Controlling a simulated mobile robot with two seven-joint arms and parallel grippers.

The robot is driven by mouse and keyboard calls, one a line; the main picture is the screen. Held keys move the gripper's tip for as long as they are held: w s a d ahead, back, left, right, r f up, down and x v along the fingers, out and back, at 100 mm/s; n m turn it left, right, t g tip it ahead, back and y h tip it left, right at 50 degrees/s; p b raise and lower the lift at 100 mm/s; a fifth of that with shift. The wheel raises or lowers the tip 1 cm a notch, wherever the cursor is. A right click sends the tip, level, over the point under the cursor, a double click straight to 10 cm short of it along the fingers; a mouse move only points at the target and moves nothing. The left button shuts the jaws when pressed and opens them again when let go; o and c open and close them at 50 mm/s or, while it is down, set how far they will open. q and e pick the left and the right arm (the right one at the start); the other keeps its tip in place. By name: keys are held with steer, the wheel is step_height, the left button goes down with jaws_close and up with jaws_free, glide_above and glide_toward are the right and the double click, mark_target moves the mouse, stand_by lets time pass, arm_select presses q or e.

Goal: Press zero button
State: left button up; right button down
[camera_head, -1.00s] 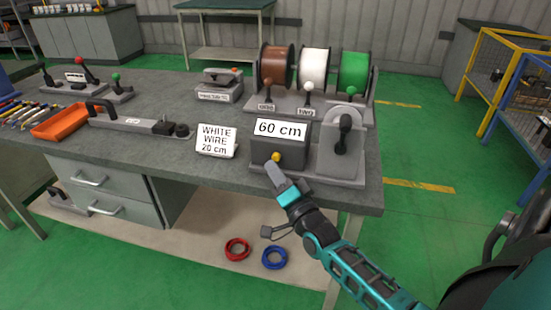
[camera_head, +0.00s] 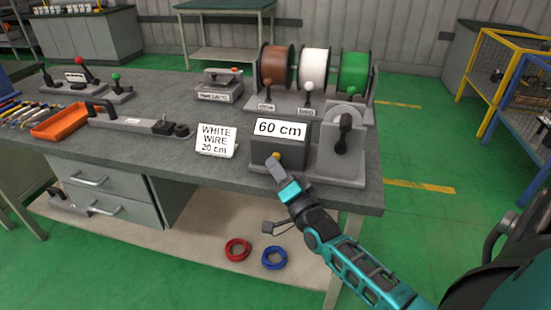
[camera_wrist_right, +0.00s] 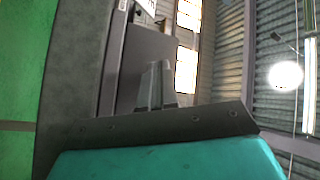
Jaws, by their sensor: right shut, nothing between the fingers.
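The grey counter box (camera_head: 265,149) shows "60 cm" on its white display (camera_head: 280,128). Its yellow button (camera_head: 276,155) is low on the front face, mostly covered by my right gripper's tip. My right gripper (camera_head: 275,163) is shut and empty, with its fingertips at the button; whether they touch it I cannot tell. In the right wrist view the shut fingers (camera_wrist_right: 155,88) point at the dark grey box face (camera_wrist_right: 145,55). My left gripper is not in view.
A "WHITE WIRE 20 cm" sign (camera_head: 216,140) stands left of the box. A lever unit (camera_head: 342,145) stands right of it. Brown, white and green spools (camera_head: 313,67) sit behind. Red (camera_head: 237,249) and blue (camera_head: 274,257) wire coils lie on the lower shelf.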

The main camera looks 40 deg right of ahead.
steer(key=shift+w+d+r, duration=0.2)
steer(key=shift+d+r, duration=0.05)
steer(key=shift+d, duration=0.2)
stand_by(0.7)
steer(key=shift+s+a+f, duration=0.1)
steer(key=shift+s+a+f, duration=0.35)
steer(key=shift+s+a, duration=0.05)
steer(key=shift+a, duration=0.15)
steer(key=shift+s+a+r+p, duration=0.15)
steer(key=shift+s+a+p, duration=0.2)
steer(key=shift+p, duration=0.2)
steer(key=s+a, duration=0.1)
steer(key=s+a+p, duration=0.1)
steer(key=a, duration=0.1)
steer(key=shift+s+a+p, duration=0.1)
steer(key=shift+s+p, duration=0.2)
